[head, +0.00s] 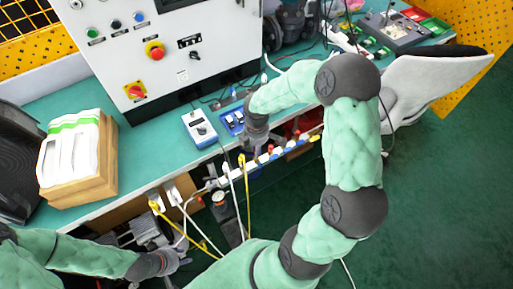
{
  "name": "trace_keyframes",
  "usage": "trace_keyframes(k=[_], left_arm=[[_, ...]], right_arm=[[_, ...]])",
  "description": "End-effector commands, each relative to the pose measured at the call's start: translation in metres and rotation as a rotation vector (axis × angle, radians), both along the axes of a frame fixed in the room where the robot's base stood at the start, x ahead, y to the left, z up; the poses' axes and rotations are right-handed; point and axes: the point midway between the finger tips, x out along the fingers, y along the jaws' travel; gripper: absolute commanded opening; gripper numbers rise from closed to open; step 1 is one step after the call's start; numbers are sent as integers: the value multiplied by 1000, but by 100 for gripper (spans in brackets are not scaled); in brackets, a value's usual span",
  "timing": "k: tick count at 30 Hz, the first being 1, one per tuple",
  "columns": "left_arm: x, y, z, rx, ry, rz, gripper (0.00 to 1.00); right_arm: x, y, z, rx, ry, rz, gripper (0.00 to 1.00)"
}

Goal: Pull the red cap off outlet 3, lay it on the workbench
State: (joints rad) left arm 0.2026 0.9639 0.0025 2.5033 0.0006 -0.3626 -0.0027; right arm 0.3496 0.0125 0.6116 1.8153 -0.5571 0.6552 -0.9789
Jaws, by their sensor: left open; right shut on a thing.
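My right gripper (256,143) is at the front edge of the green workbench (160,150), just right of a blue block. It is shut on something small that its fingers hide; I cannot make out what. Just below it, a pale rail (262,160) with small red, blue, yellow and white parts runs along the bench front. I cannot tell which part is outlet 3 or clearly pick out its red cap. My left gripper (178,261) is open at lower left, below the bench edge, near grey machinery and hoses.
A grey control box (160,45) stands at the back. A blue-white meter (199,129) and the blue block (232,121) lie before it. A wooden box (88,190) with white packs is at left. Yellow and white hoses (247,195) hang in front. Bare bench shows left of the meter.

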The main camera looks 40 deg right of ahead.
Motion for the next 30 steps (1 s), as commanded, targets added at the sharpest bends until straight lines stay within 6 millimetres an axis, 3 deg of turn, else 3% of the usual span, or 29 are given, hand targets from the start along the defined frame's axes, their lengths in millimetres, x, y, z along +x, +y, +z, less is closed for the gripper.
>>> trace_keyframes(k=[18, 30], left_arm=[[0, 0, 32, 0, 0, 0, 41], [0, 0, 32, 0, 0, 0, 41]], right_arm=[[0, 0, 34, 0, 0, 0, 0], [0, 0, 35, 0, 0, 0, 0]])
